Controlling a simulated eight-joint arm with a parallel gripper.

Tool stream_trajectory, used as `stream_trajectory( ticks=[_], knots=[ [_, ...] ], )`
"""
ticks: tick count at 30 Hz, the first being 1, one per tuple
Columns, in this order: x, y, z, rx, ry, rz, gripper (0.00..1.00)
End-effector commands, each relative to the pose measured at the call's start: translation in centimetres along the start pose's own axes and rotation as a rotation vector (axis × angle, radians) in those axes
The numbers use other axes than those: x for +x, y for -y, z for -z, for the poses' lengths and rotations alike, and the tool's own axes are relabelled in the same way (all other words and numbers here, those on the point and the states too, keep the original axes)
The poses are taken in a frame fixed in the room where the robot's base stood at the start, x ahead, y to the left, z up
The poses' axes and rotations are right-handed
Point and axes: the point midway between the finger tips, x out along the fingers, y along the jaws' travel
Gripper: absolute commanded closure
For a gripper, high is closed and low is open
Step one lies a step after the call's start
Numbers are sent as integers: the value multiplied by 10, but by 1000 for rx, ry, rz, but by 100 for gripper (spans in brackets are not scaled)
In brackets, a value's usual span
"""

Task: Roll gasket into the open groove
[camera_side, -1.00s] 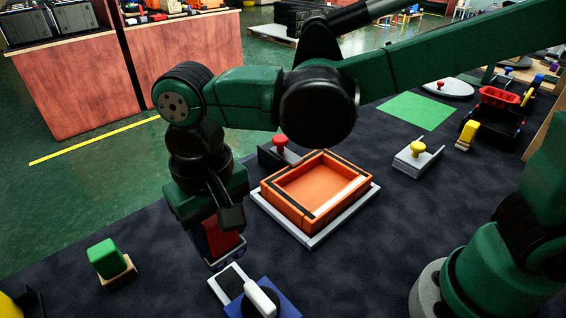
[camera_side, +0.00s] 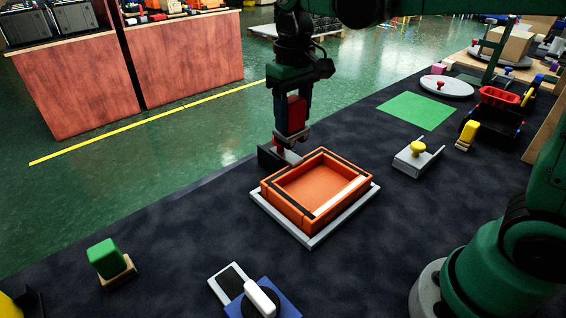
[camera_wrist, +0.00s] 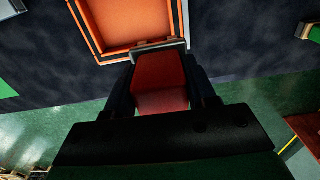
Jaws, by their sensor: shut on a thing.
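My gripper (camera_side: 291,122) is shut on a red-handled roller tool (camera_side: 297,108) with a grey lower end. The tool hangs roughly upright at the far left corner of an orange square frame (camera_side: 275,196). In the wrist view, the red handle (camera_wrist: 160,75) is between the fingers, and its grey end is at the edge of the orange frame (camera_wrist: 92,25). I cannot tell whether it touches. Black strips lie along parts of the frame's rim, and a pale strip runs along its front right side. The gasket and groove are too small to tell apart.
The frame sits on a pale base plate (camera_side: 312,243). A dark bracket (camera_side: 268,158) stands close behind the tool. A yellow-knobbed grey fixture (camera_side: 416,158), a green block (camera_side: 106,259) and a blue plate with a white lever (camera_side: 262,298) stand around it. Dark mat between them is clear.

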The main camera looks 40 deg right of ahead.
Motion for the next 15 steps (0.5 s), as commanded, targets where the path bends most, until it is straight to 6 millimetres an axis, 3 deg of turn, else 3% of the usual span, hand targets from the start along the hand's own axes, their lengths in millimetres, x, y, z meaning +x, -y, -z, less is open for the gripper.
stream_trajectory(
  ticks=[1, 4, 15],
  knots=[
    [-3, -10, 0, 4, 0, 0, 92],
    [-5, -15, -6, -1, 0, 0, 92],
    [11, 18, -73, -4, 0, 0, 92]
  ],
)
